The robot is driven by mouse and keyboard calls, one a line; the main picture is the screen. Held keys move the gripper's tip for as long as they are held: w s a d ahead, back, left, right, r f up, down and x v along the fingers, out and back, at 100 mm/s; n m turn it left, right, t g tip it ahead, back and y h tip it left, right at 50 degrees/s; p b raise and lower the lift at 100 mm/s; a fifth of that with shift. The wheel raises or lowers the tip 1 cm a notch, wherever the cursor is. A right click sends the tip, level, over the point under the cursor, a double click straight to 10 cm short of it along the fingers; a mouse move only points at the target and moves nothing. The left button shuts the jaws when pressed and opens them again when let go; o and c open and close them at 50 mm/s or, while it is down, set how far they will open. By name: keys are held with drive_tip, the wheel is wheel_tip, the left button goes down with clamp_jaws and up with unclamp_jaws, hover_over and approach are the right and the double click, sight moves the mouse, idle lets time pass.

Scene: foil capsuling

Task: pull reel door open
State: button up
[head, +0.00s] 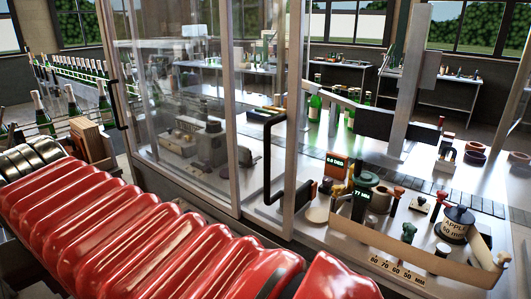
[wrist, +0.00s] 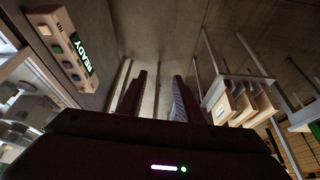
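A clear-panelled enclosure stands in the head view, with a glass panel (head: 180,75) in a metal frame. A long black bar handle (head: 268,165) is on the panel edge near the middle, and a second black handle (head: 117,104) is on the left post. I cannot tell which panel is the reel door; both look closed. My gripper (wrist: 158,76) shows in the wrist view, its two dark fingers apart with nothing between them. No handle shows between or near the fingers. The gripper is outside the head view.
My red ribbed arm cover fills the lower left of the head view. Bottles (head: 314,105) stand behind. The wrist view shows a READY panel (wrist: 66,47) and a shelf of boxes (wrist: 240,105).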

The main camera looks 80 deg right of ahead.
drive_tip(key=d+r+m+g+h, duration=0.1)
drive_tip(key=d+r+m+g, duration=0.1)
drive_tip(key=d+r+m, duration=0.6)
drive_tip(key=m+g, duration=0.5)
drive_tip(key=m, duration=0.6)
approach(265, 146)
drive_tip(key=shift+w+a+r, duration=0.15)
drive_tip(key=shift+a+r, duration=0.3)
drive_tip(key=shift+r, duration=0.15)
drive_tip(key=shift+h, duration=0.3)
drive_tip(key=x, duration=1.3)
drive_tip(key=shift+f, duration=0.4)
